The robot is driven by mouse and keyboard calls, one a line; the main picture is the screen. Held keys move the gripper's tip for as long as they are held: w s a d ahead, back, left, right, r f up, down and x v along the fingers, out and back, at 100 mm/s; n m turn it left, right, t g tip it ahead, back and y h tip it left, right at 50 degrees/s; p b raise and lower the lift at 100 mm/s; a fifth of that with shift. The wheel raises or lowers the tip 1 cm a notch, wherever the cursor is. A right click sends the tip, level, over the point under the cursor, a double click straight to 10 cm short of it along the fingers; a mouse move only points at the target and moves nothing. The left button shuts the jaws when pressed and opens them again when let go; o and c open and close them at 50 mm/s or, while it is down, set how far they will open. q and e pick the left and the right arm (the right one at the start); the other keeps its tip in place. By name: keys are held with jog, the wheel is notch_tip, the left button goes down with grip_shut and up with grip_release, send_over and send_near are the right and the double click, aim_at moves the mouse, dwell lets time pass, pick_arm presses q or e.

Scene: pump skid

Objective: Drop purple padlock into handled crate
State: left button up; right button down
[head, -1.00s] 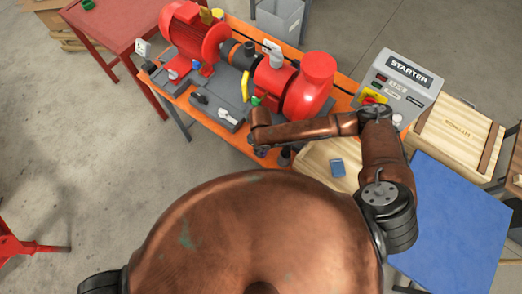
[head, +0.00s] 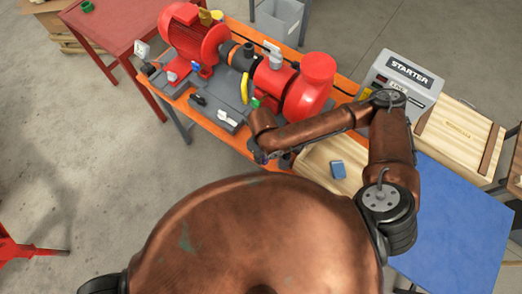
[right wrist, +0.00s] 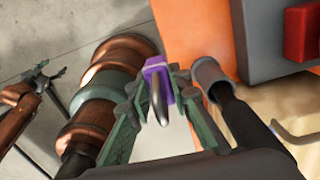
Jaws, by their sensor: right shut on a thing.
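My right gripper (right wrist: 155,105) is shut on the purple padlock (right wrist: 158,72), seen between the two green-grey fingers in the right wrist view with its grey shackle pointing back toward the camera. In the head view, my right gripper (head: 265,157) is at the front edge of the orange pump bench, mostly hidden by its own wrist, and the padlock cannot be made out.
The red pump (head: 308,85) and motor (head: 195,35) stand on the orange bench. A starter box (head: 405,72), a wooden crate (head: 458,135) and a blue table (head: 460,225) are right. A grey bin (head: 278,18) stands behind.

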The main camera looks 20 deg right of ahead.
jog(key=s+a+r+p, duration=0.1)
jog(key=s+r+p, duration=0.2)
jog(key=s, duration=0.4)
jog(key=shift+s, duration=0.25)
